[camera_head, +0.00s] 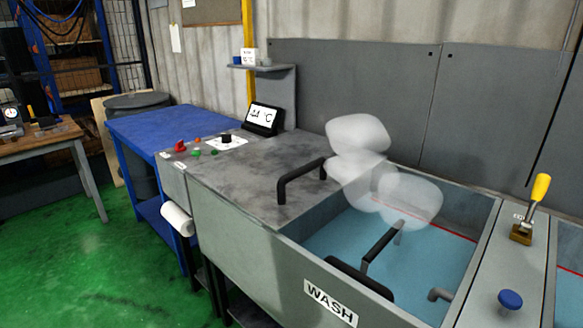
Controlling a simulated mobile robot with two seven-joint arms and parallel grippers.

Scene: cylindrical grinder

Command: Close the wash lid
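The wash tank (252,238) has a grey wall with a WASH label (330,302) on its front. Its right part is open, and pale blue liquid or floor (330,237) shows inside. A flat, mottled grey panel, which looks like the wash lid (245,175), covers the left part. A black bar handle (298,177) stands at this panel's right end, beside the opening. Another black handle-like part (376,250) shows low in the opening; what it belongs to is unclear. Neither of my grippers is in view.
Translucent whitish rounded shapes (358,134), perhaps steam, hang over the opening and partly hide it. A yellow-handled lever (540,188) and a blue knob (510,299) are on the right ledge. A temperature display (262,117) stands behind the panel. A blue table (160,128) is at left.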

